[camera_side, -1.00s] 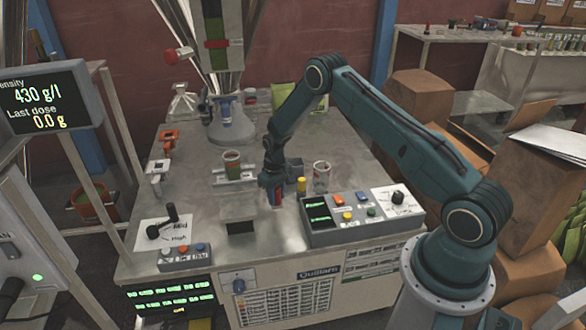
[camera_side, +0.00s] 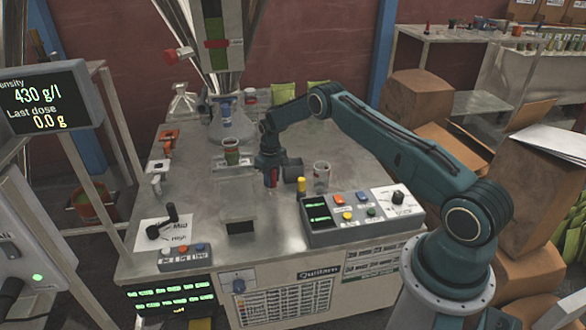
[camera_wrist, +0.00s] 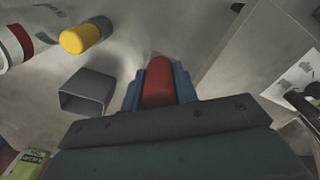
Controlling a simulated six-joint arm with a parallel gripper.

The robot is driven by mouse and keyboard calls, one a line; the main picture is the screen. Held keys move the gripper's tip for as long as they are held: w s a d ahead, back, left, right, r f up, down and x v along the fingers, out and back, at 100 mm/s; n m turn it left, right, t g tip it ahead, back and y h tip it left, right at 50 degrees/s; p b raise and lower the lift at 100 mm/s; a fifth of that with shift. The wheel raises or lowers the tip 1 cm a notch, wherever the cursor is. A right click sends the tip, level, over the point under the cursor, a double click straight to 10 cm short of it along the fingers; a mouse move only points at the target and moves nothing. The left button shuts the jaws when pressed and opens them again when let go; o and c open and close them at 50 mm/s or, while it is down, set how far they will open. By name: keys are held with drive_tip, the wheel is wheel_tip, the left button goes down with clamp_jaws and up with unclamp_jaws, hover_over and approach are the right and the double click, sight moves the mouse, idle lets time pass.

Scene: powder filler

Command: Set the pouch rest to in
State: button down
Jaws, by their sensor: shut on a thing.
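The pouch rest (camera_side: 236,167) appears to be the light metal slide on the table, with a cup (camera_side: 231,152) at its far end. A flat grey plate (camera_side: 238,197) lies in front of it, with a dark slot at its near edge. My gripper (camera_side: 271,180) is low over the table just right of the slide. In the wrist view the blue fingers (camera_wrist: 160,88) are closed on both sides of a rounded red handle (camera_wrist: 158,84). How the handle joins the slide is hidden.
A button console (camera_side: 350,220) is at the front right. A conical filler nozzle (camera_side: 230,120) stands behind. The lever panel (camera_side: 165,232) is front left.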

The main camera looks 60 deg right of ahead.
drive_tip(key=shift+w+d, duration=0.15)
drive_tip(key=c, duration=1.1)
unclamp_jaws()
drive_tip(key=shift+r, duration=0.15)
wheel_tip(320, 180, up, 14)
drive_tip(key=shift+f, duration=0.2)
drive_tip(key=shift+r, duration=0.15)
